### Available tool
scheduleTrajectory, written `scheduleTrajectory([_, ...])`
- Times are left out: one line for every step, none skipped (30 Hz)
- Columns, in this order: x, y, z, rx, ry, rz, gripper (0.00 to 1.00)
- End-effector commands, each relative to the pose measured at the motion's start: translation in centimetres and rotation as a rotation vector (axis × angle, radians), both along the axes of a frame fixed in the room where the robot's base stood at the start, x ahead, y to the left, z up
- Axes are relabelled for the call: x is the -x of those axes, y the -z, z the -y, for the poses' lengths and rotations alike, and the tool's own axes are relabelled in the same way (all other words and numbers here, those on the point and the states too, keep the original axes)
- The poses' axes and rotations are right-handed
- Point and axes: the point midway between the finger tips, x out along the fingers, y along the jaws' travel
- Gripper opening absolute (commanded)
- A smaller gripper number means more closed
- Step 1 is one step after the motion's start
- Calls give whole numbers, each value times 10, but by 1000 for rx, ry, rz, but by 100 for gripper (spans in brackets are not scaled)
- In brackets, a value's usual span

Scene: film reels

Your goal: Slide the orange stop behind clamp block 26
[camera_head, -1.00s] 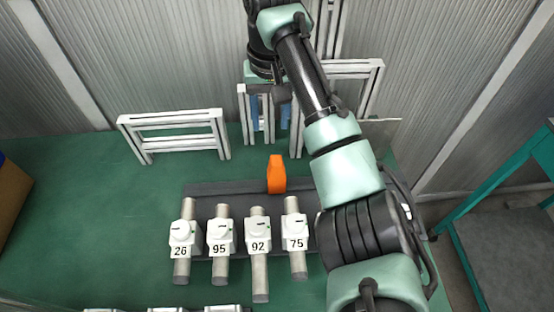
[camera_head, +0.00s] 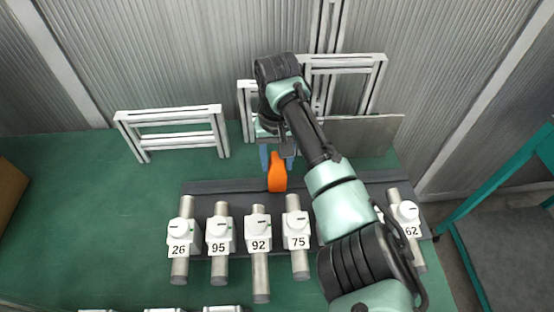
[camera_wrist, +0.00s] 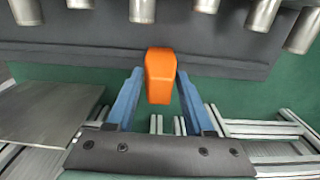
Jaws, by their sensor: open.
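The orange stop (camera_head: 277,172) stands on the dark rail strip (camera_head: 232,187), behind the gap between blocks 92 and 75. Clamp block 26 (camera_head: 180,236) is the leftmost white block, on a grey rod. Blocks 95 (camera_head: 219,236), 92 (camera_head: 259,231), 75 (camera_head: 297,230) and 62 (camera_head: 408,220) are to its right. My gripper (camera_head: 277,160) is open just behind the stop. In the wrist view, the blue fingers of my gripper (camera_wrist: 160,82) flank the orange stop (camera_wrist: 159,68) on both sides; whether they touch it is unclear.
White frames stand at the back left (camera_head: 175,133) and behind my gripper (camera_head: 345,72). A grey plate (camera_head: 375,132) lies at the right of the gripper. The strip left of the stop is clear. My arm hides part of the row between 75 and 62.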

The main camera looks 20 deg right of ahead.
Motion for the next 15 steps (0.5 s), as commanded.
scheduleTrajectory([0,1,0,0,0,0,52])
scheduleTrajectory([0,1,0,0,0,0,52])
scheduleTrajectory([0,2,0,0,0,0,52])
scheduleTrajectory([0,1,0,0,0,0,52])
scheduleTrajectory([0,1,0,0,0,0,52])
scheduleTrajectory([0,1,0,0,0,0,52])
scheduleTrajectory([0,1,0,0,0,0,52])
scheduleTrajectory([0,1,0,0,0,0,51])
scheduleTrajectory([0,1,0,0,0,0,44])
scheduleTrajectory([0,1,0,0,0,0,38])
scheduleTrajectory([0,1,0,0,0,0,33])
scheduleTrajectory([0,1,0,0,0,0,26])
scheduleTrajectory([0,1,0,0,0,0,20])
scheduleTrajectory([0,1,0,0,0,0,15])
scheduleTrajectory([0,1,0,0,-1,0,8])
